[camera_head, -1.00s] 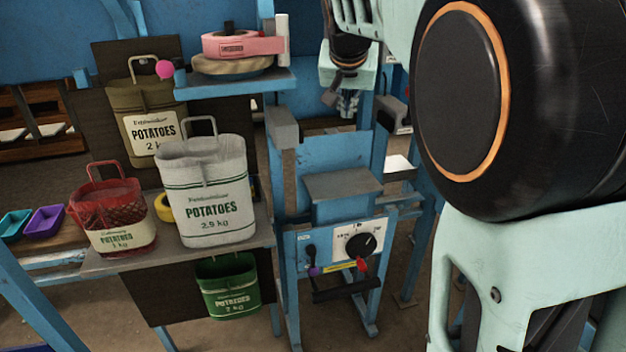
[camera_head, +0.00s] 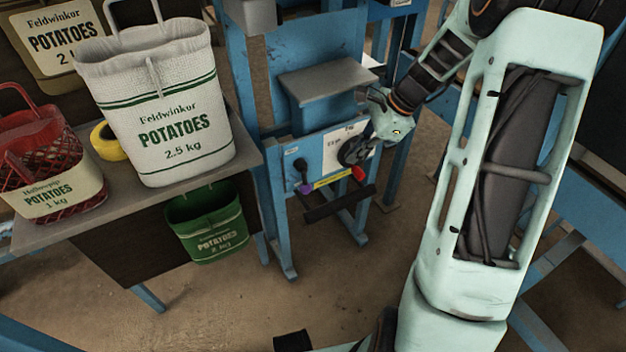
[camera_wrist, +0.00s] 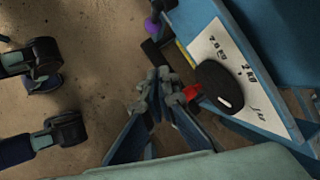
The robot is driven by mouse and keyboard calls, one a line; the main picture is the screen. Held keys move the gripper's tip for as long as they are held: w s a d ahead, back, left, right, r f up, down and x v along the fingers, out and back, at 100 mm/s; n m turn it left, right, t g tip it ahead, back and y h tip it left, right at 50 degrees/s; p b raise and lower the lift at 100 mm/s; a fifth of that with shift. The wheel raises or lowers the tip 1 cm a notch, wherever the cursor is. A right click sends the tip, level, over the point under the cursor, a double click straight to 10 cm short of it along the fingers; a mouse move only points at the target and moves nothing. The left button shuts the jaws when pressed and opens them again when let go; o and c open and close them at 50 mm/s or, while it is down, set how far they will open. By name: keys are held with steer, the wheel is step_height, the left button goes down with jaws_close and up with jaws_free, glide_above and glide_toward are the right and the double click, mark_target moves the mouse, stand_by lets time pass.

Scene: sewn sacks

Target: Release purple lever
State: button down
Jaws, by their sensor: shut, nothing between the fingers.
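The purple lever (camera_head: 303,189) sticks out at the left of the blue machine's front panel, with a dark knob just above it. In the wrist view its purple ball end (camera_wrist: 151,25) is at the top, beyond my fingertips and apart from them. My gripper (camera_wrist: 160,76) is shut and empty. Its fingertips are close to the red knob (camera_wrist: 193,91) and the black dial (camera_wrist: 220,87) in the picture. In the head view my wrist is at the right of the panel, and the fingertips cannot be made out clearly.
A black bar (camera_head: 340,203) juts out below the panel. A grey plate (camera_head: 328,80) sits above it. To the left, a shelf (camera_head: 190,182) carries a white potato sack (camera_head: 158,100) and a red one (camera_head: 48,165). A green sack (camera_head: 207,222) hangs below.

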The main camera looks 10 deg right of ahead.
mark_target(304, 178)
steer(key=shift+f, duration=0.25)
steer(key=shift+s, duration=0.1)
steer(key=a+r+b+x, duration=0.1)
steer(key=b+x, duration=0.3)
steer(key=x, duration=0.8)
steer(key=shift+a+f+b, duration=0.25)
steer(key=shift+a+b, duration=0.05)
steer(key=shift+a, duration=0.75)
